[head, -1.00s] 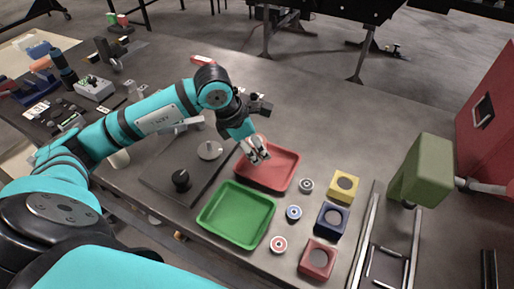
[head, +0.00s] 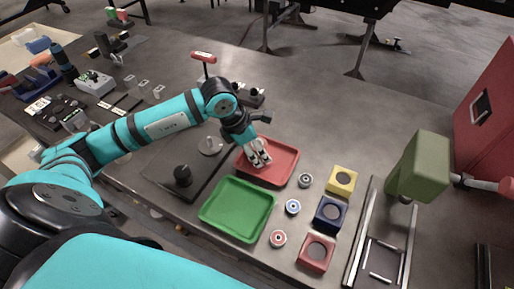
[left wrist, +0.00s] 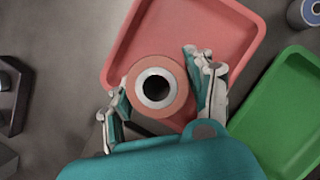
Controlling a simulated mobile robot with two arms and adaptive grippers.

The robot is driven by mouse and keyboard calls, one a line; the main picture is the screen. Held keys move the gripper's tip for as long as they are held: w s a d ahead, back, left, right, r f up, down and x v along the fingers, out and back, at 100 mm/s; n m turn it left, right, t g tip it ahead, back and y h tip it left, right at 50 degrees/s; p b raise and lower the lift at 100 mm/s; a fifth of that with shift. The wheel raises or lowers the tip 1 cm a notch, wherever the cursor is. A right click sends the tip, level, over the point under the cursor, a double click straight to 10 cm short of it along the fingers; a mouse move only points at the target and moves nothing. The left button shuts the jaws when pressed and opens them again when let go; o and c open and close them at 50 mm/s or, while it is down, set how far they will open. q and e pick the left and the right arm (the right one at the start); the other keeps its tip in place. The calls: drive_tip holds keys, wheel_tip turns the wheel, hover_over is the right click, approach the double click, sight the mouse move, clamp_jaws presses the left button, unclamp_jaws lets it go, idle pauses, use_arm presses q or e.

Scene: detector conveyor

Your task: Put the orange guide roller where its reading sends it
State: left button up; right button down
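The orange guide roller (left wrist: 174,106), a thick ring with a pale hub and dark bore, sits between the fingers of my left gripper (left wrist: 157,92) in the left wrist view. The fingers close in on its two sides, and it appears gripped. It is over the near-left part of the red tray (left wrist: 205,25). In the head view my left gripper (head: 259,155) points down at the red tray (head: 284,168), and its fingers mostly hide the roller. The green tray (head: 237,210) is empty, next to the red one. My right gripper is out of view.
Grey (head: 305,180), blue (head: 293,207) and red-ringed (head: 278,239) rollers stand right of the trays. A dark plate with a black knob (head: 183,175) lies left.

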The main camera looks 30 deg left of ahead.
use_arm(q)
drive_tip(key=shift+r, duration=0.1)
drive_tip(key=shift+r, duration=0.2)
drive_tip(key=b+v, duration=0.1)
drive_tip(key=v, duration=1)
drive_tip(key=shift+s+r+b, duration=0.2)
drive_tip(key=shift+r+b, duration=0.1)
drive_tip(key=shift+b, duration=0.1)
drive_tip(key=shift+a, duration=0.1)
